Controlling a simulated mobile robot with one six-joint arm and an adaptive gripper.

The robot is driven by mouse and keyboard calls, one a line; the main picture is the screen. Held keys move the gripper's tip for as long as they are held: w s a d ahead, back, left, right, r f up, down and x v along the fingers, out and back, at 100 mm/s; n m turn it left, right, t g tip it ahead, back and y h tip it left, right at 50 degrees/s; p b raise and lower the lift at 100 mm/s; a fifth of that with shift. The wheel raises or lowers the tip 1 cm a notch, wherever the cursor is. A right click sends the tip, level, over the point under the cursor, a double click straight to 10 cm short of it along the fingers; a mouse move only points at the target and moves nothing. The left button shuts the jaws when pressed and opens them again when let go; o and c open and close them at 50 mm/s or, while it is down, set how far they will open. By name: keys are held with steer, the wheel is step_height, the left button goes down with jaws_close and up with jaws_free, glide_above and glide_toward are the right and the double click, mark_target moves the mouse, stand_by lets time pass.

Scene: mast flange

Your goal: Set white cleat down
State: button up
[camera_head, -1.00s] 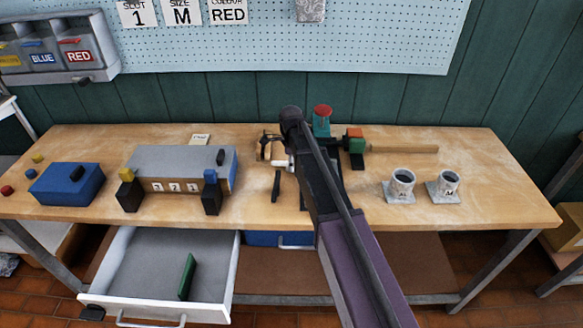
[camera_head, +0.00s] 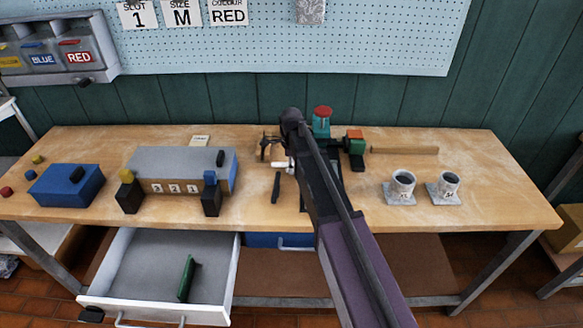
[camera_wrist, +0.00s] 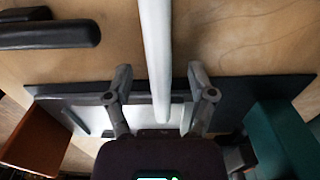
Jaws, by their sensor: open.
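The white cleat (camera_wrist: 156,50) shows in the wrist view as a pale bar running from the top edge down between the fingers of my gripper (camera_wrist: 159,75). The fingers stand apart, with a gap on each side of the bar. In the head view the cleat (camera_head: 281,165) is a small white piece on the workbench's middle, beside my gripper (camera_head: 270,151). My arm hides part of this area. I cannot tell whether the cleat fully rests on the wood or on the dark plate (camera_wrist: 250,90) beneath.
A black bar (camera_head: 276,187) lies close in front of the cleat. A teal post with a red top (camera_head: 322,122) and an orange-green block (camera_head: 355,142) stand behind. An open drawer (camera_head: 150,265) juts out at front left.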

stand_by(0.4)
jaws_close()
steer(key=shift+r, duration=0.1)
stand_by(0.3)
step_height(320, 180, up, 10)
steer(key=p, duration=1)
steer(key=shift+r, duration=0.1)
stand_by(0.5)
